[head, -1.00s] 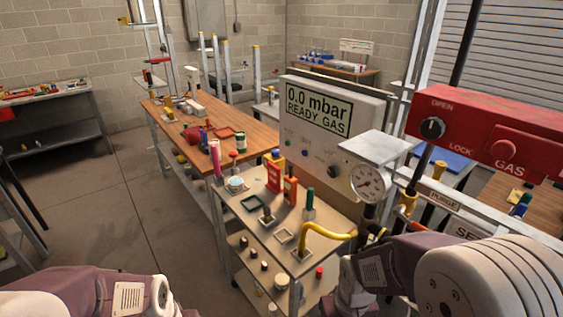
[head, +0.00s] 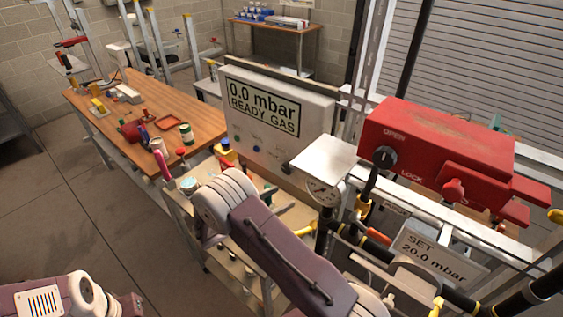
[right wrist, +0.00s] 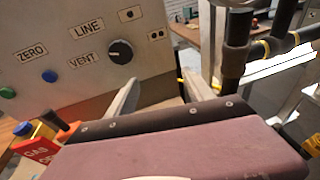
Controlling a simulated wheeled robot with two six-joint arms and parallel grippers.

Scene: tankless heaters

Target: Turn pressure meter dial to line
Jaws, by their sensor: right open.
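The white pressure meter (head: 300,140) stands behind the small bench in the head view. Its screen (head: 263,107) reads 0.0 mbar READY GAS. In the right wrist view its black dial (right wrist: 121,51) sits on the panel, right of the LINE label (right wrist: 87,30) and VENT label (right wrist: 82,58). Where its pointer aims is hard to tell. My right gripper (right wrist: 161,82) is open and empty, its two fingers below and right of the dial, apart from it. My right arm crosses the bench in the head view and hides much of it. My left gripper is out of view.
A red gas box (head: 432,145) with OPEN and LOCK labels stands at right. A round gauge (head: 320,191) and pipes stand right of the meter. A red GAS item (right wrist: 38,148) lies below the panel in the right wrist view. A wooden workbench (head: 180,104) stands at left.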

